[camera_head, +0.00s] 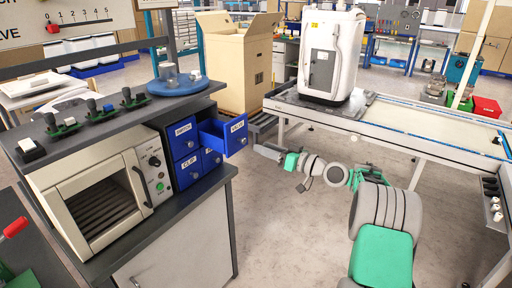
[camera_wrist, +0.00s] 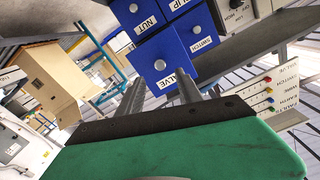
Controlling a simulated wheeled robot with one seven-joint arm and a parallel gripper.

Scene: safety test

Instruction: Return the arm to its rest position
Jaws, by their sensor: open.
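My gripper (camera_head: 267,151) is open and empty, held out over the floor between the cabinet counter and the conveyor table. Its two grey fingers also show in the wrist view (camera_wrist: 162,90), pointing toward the blue drawers. My arm reaches in from the lower right, bent, with green and grey links. The blue VALVE drawer (camera_head: 236,135) is pulled out, just left of my fingertips and apart from them in the head view. It also shows in the wrist view (camera_wrist: 164,66), beyond the fingers.
The other blue drawers (camera_head: 184,138) look shut. A microwave-like oven (camera_head: 98,205) stands on the left counter, with several switches and a blue round tray (camera_head: 178,87) above. The conveyor table (camera_head: 420,135) carries a white machine (camera_head: 331,55). Open floor (camera_head: 275,215) lies between.

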